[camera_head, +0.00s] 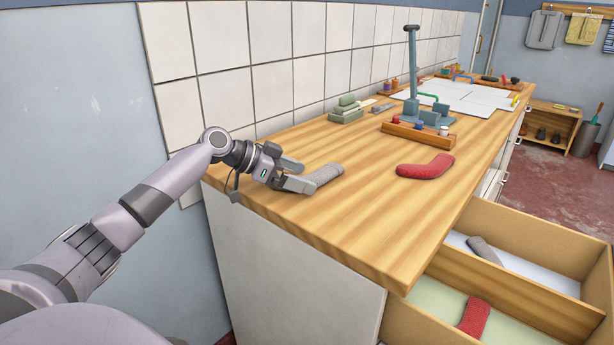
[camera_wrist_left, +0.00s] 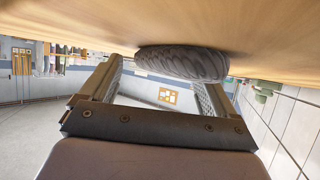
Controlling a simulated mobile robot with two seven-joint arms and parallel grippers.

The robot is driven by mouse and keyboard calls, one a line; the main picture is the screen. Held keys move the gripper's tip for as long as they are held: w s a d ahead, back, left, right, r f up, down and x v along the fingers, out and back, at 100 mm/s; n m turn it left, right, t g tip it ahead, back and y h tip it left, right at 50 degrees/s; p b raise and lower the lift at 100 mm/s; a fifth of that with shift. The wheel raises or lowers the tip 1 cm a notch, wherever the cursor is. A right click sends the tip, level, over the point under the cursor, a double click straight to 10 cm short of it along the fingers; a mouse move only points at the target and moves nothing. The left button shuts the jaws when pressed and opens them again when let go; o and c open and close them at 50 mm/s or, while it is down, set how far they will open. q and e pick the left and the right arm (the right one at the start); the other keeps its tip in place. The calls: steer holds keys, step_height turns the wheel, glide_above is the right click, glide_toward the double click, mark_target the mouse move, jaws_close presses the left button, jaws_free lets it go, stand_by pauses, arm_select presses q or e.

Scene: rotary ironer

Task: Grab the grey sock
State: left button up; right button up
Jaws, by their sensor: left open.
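The grey sock (camera_head: 325,176) lies on the near left part of the wooden counter. My left gripper (camera_head: 297,175) is open at the sock's left end, its fingers pointing toward it. In the left wrist view the grey sock (camera_wrist_left: 182,61) lies just beyond and between the two open fingers (camera_wrist_left: 158,85), on the counter surface. Nothing shows between the finger pads. Whether a finger touches the sock I cannot tell. My right gripper is in neither view.
A red sock (camera_head: 425,166) lies on the counter (camera_head: 360,220) to the right. A wooden rack (camera_head: 418,136) with spools stands behind it. Open drawers (camera_head: 520,262) below hold another grey sock (camera_head: 486,250) and another red one (camera_head: 474,317). The tiled wall (camera_head: 290,85) runs close behind the gripper.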

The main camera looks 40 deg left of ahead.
arm_select(q)
steer(key=shift+w+d+f, duration=0.1)
steer(key=shift+w+d, duration=0.05)
steer(key=shift+w, duration=0.05)
steer(key=c, duration=1)
steer(key=shift+c, duration=0.3)
